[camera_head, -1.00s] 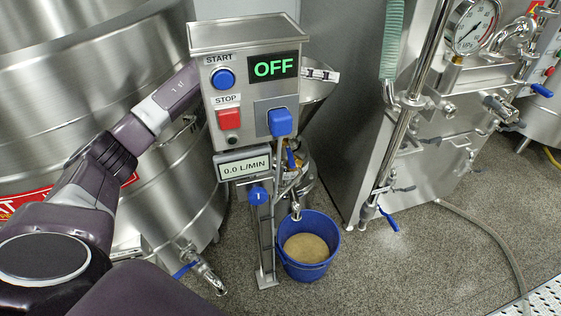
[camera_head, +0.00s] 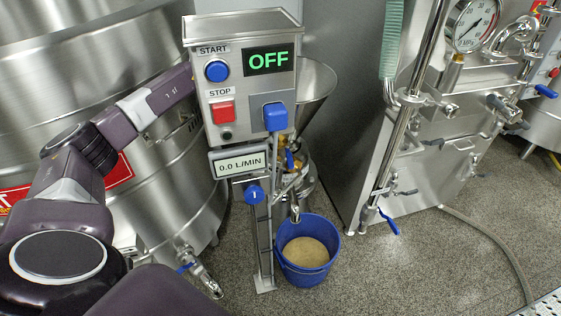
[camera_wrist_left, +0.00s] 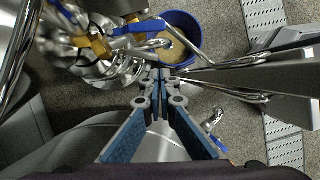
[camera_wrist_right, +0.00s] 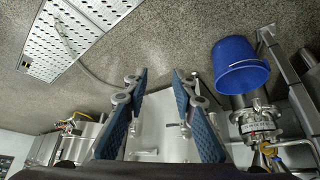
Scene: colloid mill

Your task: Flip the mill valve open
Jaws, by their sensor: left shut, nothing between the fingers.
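The mill stands behind the control box (camera_head: 243,80), with a steel funnel (camera_head: 318,84) on top. A blue valve lever (camera_head: 290,160) shows just right of the box's lower edge. In the left wrist view, a blue lever (camera_wrist_left: 137,27) lies near brass fittings (camera_wrist_left: 98,45) on the mill. My left gripper (camera_wrist_left: 155,76) is shut and empty, its fingertips a little below that lever in the picture; I cannot tell the exact gap. In the head view it is hidden behind the box. My right gripper (camera_wrist_right: 155,80) is open and empty.
A blue bucket (camera_head: 311,272) with tan contents stands on the floor beside the box's post. A large steel tank (camera_head: 150,210) is at left. A steel machine with a pressure gauge (camera_head: 473,24) is at right. Floor between is clear.

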